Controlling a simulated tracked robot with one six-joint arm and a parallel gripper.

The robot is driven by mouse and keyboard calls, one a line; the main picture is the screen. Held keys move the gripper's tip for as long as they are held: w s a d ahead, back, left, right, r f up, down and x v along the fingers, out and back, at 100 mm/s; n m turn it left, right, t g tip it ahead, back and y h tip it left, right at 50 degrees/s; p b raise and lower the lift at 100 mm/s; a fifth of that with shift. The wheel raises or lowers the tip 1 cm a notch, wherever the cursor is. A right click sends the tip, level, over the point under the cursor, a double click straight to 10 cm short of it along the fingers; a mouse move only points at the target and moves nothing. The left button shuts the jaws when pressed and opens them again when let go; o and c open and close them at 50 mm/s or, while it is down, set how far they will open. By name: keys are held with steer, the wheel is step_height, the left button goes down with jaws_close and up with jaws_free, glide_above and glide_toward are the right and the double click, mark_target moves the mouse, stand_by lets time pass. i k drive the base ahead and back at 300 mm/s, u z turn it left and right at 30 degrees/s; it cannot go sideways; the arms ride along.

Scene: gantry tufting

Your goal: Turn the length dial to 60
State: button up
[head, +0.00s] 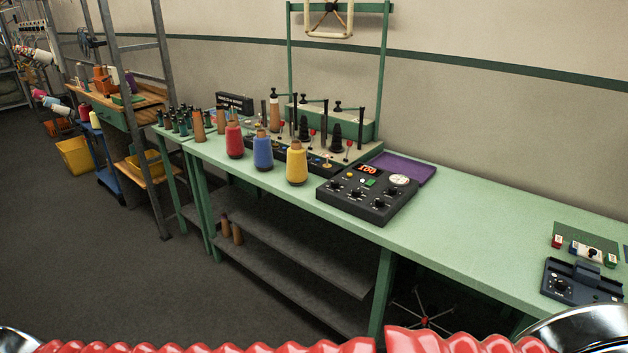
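A black control box (368,190) sits on the green table, right of the thread cones. It has a red digital display (367,169), whose digits are too small to read surely. It also has a small green button (369,183), a round white dial face (399,180) and a row of black knobs (356,194). The labels and knob settings are too small to read, so I cannot tell which one is the length dial. A second dark device with a black knob (560,286) stands at the table's right end. My gripper is not in view.
Red, blue and yellow thread cones (297,164) stand left of the box. A purple pad (404,166) lies behind it. The table (465,225) is clear between the two devices. A grey shelf (290,255) sits below. Red ridged parts, seemingly mine, cross the bottom edge.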

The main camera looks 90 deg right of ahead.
mark_target(335, 183)
steer(key=u, duration=0.25)
steer(key=k, duration=0.85)
steer(key=z, duration=2)
steer(key=i, duration=1)
steer(key=z, duration=0.05)
